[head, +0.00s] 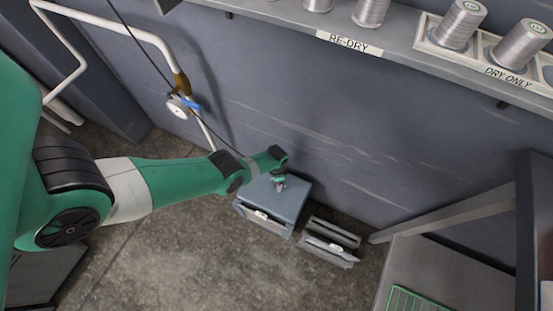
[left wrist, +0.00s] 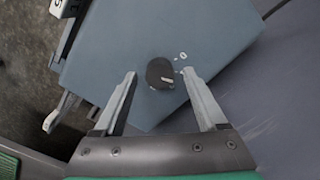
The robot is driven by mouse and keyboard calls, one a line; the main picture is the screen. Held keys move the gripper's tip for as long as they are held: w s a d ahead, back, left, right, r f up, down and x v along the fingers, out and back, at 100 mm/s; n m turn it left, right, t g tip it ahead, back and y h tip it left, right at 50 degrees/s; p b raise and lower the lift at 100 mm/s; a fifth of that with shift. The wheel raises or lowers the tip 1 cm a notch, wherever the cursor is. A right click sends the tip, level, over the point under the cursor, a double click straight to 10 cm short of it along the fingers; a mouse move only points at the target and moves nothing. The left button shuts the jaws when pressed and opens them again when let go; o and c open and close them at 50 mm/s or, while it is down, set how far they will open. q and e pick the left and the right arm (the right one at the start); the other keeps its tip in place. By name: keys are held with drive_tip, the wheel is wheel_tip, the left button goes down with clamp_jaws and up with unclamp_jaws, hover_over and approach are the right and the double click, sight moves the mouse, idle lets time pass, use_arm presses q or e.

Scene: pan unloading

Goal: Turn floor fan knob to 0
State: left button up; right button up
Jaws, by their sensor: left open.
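The fan's control knob (left wrist: 158,70) is round and dark, with a pale mark on its lower right edge. It sits on the flat blue-grey top of a box-shaped unit (left wrist: 105,50), with small white marks beside it to the right. In the head view this blue-grey box (head: 290,198) stands on the floor by the wall. My left gripper (left wrist: 160,75) is open, its two fingertips on either side of the knob with gaps showing. In the head view my left gripper (head: 279,184) is over the box and hides the knob. My right gripper is not in view.
A small grey slotted box (head: 330,240) stands to the right of the blue-grey box. A shelf (head: 400,45) with metallic spools runs along the wall above. A white pipe (head: 130,28) and a hanging cable are at the left. Floor in front is clear.

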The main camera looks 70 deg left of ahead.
use_arm(q)
drive_tip(key=shift+f, duration=0.35)
drive_tip(key=shift+r, duration=0.1)
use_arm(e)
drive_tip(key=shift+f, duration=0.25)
use_arm(q)
clamp_jaws()
drive_tip(key=shift+n, duration=0.3)
drive_tip(key=n, duration=0.4)
drive_tip(key=shift+n, duration=2.1)
